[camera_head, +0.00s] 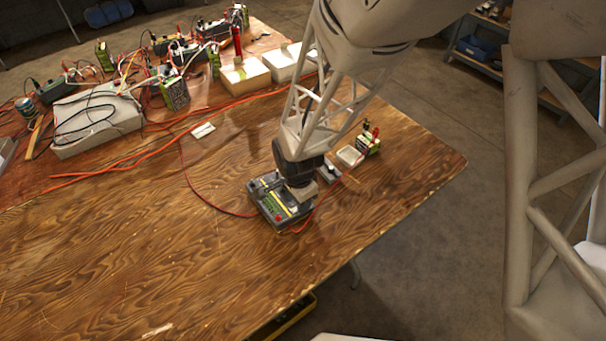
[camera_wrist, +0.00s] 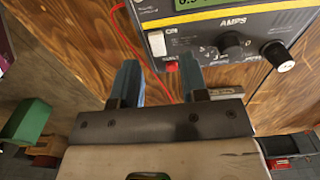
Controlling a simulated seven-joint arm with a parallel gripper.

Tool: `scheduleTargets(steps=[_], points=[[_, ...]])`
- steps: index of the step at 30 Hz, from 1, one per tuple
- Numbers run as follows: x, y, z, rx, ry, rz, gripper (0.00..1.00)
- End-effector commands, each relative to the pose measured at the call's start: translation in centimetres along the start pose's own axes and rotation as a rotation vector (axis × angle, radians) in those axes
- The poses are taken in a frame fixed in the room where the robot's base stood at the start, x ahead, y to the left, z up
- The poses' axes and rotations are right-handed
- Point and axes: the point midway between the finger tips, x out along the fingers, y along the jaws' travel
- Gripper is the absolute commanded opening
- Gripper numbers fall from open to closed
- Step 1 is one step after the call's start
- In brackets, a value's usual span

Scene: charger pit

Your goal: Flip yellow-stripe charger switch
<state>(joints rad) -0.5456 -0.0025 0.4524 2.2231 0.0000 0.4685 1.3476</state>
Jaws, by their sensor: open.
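The charger (camera_head: 272,205) is a dark box with a yellow stripe, lying on the wooden table below my gripper (camera_head: 301,191). In the wrist view, its grey panel (camera_wrist: 214,60) shows the yellow stripe, the label AMPS, part of a green display and two dark knobs. A white switch (camera_wrist: 157,43) sits at the panel's left end, with a red piece just below it. My gripper (camera_wrist: 160,82) is open, with two blue fingers apart and nothing between them. The fingertips are just below the switch in the picture; I cannot tell whether they touch the charger.
A red cable (camera_head: 215,208) runs over the table to the charger. Cluttered chargers, wires and a white box (camera_head: 97,122) fill the back left. The front left of the table is largely clear.

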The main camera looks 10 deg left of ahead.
Motion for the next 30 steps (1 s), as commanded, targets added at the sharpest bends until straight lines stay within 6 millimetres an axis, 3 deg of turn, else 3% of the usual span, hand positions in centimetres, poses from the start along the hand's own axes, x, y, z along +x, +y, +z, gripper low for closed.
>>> scheduleTargets(steps=[6,17,25,30], points=[[1.3,0.0,0.0,0.0,0.0,0.001,0.4],[1.6,0.0,0.0,0.0,0.0,0.0,0.4],[1.6,0.0,0.0,0.0,0.0,0.0,0.02],[1.6,0.0,0.0,0.0,-0.001,0.0,0.0]])
